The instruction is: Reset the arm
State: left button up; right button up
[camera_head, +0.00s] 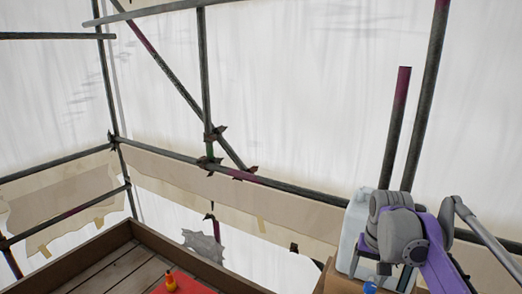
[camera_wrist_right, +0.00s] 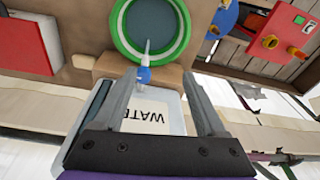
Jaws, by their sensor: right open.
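My right arm (camera_head: 436,262), purple and grey, comes in at the lower right of the head view, in front of a white container (camera_head: 352,232). In the right wrist view my right gripper (camera_wrist_right: 160,80) is open, its two grey fingers apart. The white container (camera_wrist_right: 150,118), lettered "WATE", shows between the fingers, with a blue and pale spout (camera_wrist_right: 144,74) on top. I cannot tell how near the fingers are to it. No thing is held. My left gripper is not in view.
In the right wrist view, a green-rimmed round thing (camera_wrist_right: 122,36) lies beyond the container, a red box (camera_wrist_right: 28,46) at the left and a red fitting (camera_wrist_right: 275,38) at the right. Scaffold poles (camera_head: 205,80) and a wooden-edged deck (camera_head: 125,270) with an orange item (camera_head: 171,283) show in the head view.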

jog(key=s+a+f+n+t, duration=0.2)
jog(key=s+a+f, duration=0.2)
jog(key=s+f, duration=0.3)
jog(key=s+a+f+n+t, duration=0.2)
jog(key=s+a+f, duration=0.3)
jog(key=s, duration=0.9)
notch_tip(320, 180, down, 3)
jog(key=shift+a+r+n, duration=0.1)
jog(key=shift+a+n, duration=0.1)
jog(key=shift+n, duration=0.1)
dwell(5.4)
